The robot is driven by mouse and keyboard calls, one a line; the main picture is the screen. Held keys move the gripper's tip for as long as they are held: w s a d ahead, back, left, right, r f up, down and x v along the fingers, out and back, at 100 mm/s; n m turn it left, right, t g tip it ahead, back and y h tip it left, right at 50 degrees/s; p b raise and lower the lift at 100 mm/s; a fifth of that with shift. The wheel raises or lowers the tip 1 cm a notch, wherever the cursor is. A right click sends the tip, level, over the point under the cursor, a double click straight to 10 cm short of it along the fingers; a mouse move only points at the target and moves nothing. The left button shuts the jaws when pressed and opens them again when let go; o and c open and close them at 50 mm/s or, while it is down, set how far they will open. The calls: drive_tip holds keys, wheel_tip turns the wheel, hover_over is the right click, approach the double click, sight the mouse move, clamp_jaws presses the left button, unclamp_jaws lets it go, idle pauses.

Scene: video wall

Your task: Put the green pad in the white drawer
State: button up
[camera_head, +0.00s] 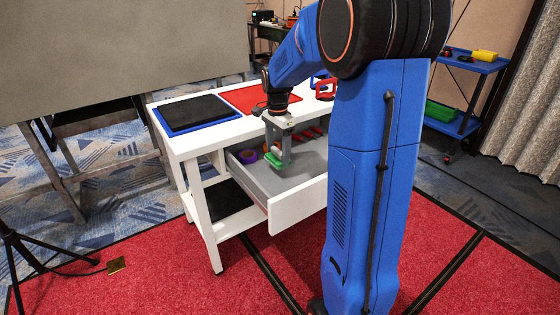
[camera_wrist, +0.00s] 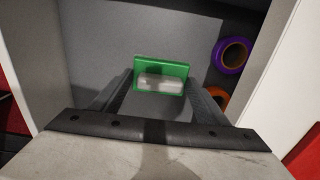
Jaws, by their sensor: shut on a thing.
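The white drawer (camera_head: 297,204) is pulled out from the white table, with a grey inside floor. My gripper (camera_head: 279,158) reaches down into the space over the open drawer, fingers pointing down. It is shut on the green pad (camera_head: 274,161), which sits at the fingertips. In the wrist view the green pad (camera_wrist: 162,68) shows between the two fingers, with a pale grey block-like part on its face. The grey drawer floor (camera_wrist: 115,35) lies behind it. I cannot tell whether the pad touches the floor.
A purple tape roll (camera_head: 247,156) lies in the drawer, and an orange roll (camera_wrist: 217,96) is beside it. Red-handled tools (camera_head: 308,134) lie further back. The tabletop holds a black-and-blue mat (camera_head: 198,112) and a red mat (camera_head: 259,97). The drawer's front part is clear.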

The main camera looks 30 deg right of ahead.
sight(278, 160)
drive_tip(key=shift+f, duration=2.25)
drive_tip(key=o, duration=0.9)
drive_tip(key=shift+o, duration=0.2)
drive_tip(key=shift+r, duration=0.1)
